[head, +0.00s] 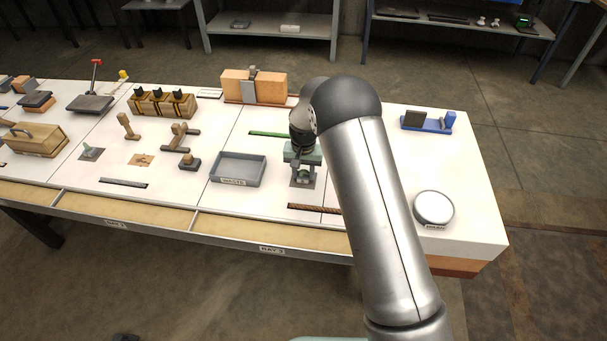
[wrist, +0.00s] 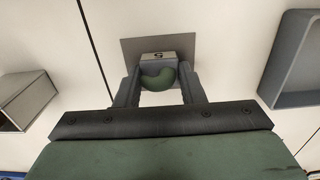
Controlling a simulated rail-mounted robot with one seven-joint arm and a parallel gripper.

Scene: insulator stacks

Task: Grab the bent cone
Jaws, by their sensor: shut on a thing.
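The bent cone (wrist: 158,79) is a dark green, curved piece seen in the wrist view. It sits at a small grey block marked with a 5, on a flat grey plate (wrist: 183,47). My gripper (wrist: 160,88) has one finger on each side of the cone and is shut on it. In the head view my gripper (head: 303,165) is low over the table, right of the grey tray. There the cone (head: 303,174) shows only as a small green patch between the fingers. Whether it is clear of its block cannot be told.
The grey tray (head: 238,181) stands close to the left of my gripper and shows at right in the wrist view (wrist: 296,62). A green strip (head: 268,134) lies behind; a brown rod (head: 315,209) lies in front. A round white dish (head: 433,208) is at right.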

